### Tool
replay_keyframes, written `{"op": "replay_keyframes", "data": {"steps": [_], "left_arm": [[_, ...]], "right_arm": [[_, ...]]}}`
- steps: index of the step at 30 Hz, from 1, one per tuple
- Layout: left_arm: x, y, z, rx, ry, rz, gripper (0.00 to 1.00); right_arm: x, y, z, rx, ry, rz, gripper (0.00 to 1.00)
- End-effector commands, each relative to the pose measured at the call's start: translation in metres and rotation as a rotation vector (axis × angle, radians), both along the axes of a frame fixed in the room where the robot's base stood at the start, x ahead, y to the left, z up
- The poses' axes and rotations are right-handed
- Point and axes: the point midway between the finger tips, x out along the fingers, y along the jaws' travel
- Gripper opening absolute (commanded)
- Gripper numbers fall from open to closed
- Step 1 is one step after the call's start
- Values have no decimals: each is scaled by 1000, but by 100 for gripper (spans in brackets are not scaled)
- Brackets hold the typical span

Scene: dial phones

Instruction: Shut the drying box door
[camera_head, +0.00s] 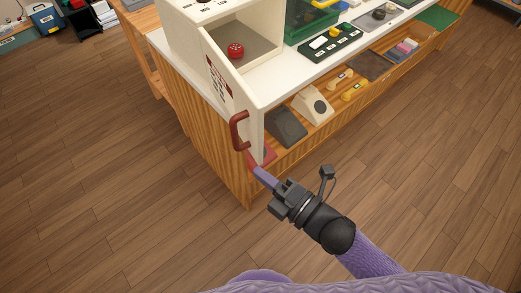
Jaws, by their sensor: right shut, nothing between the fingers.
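The drying box (185,32) is a cream cabinet on the white counter at the upper middle. Its door (228,82) stands open, swung out toward me past the counter's edge. A dark red handle (238,131) is on the door's outer face near its free edge. A round red thing (235,50) sits inside the box. My right gripper (262,175) is shut and empty, with its tips just below the door's lower corner and the handle. I cannot tell whether it touches the door. My left gripper is not in view.
The white counter (280,88) holds a green bin (308,22) and a dark tray (331,44) right of the box. A shelf below holds a dark phone (287,127) and a cream phone (313,106).

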Motion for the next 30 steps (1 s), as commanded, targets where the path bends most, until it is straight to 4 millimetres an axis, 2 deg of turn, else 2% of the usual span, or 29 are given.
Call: {"op": "replay_keyframes", "data": {"steps": [8,12,16,30], "left_arm": [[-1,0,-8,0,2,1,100],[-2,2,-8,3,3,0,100],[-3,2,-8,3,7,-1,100],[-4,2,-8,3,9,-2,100]], "right_arm": [[45,43,-1,1,-1,-1,0],[54,22,-1,-4,2,-2,0],[60,11,-1,-1,4,-2,0],[61,5,0,0,4,-3,0]]}}
